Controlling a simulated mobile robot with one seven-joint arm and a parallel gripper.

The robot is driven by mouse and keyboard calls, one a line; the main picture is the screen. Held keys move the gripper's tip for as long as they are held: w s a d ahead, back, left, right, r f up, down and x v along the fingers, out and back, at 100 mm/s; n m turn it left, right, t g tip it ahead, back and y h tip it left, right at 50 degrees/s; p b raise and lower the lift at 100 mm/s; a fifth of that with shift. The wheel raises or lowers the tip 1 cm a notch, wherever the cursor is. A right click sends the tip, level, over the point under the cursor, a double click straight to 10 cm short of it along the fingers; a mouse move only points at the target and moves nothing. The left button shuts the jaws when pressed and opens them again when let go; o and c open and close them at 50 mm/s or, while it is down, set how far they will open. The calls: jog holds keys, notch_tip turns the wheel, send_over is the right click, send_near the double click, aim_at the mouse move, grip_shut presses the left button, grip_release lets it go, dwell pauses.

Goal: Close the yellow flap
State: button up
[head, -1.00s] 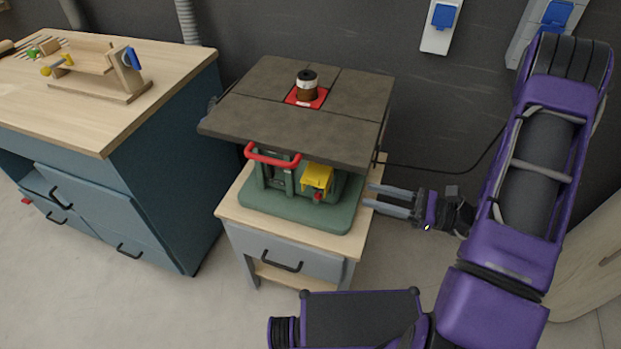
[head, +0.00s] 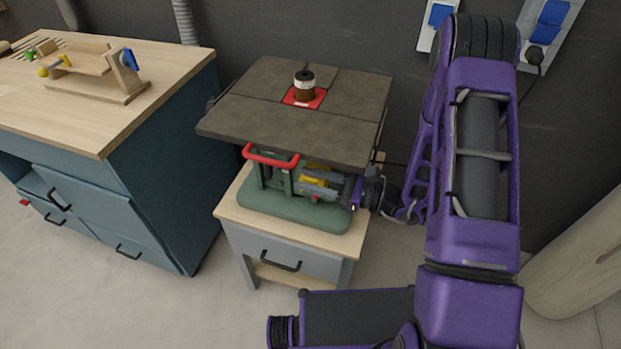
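The yellow flap (head: 314,182) is on the green router-table machine (head: 290,207), under the dark table top, right of the red bar handle (head: 270,158). My gripper (head: 308,184) reaches in from the right, under the table top's edge, with its fingers in front of the flap. The fingers look apart, with a yellow patch showing between them. Much of the flap is hidden by the fingers, so its angle and any contact cannot be told.
The dark table top (head: 255,112) overhangs the machine closely above my gripper. The machine stands on a small wooden cabinet (head: 232,217) with a drawer. A blue workbench (head: 165,150) is at left. The floor between them is clear.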

grip_shut()
dwell(1.4)
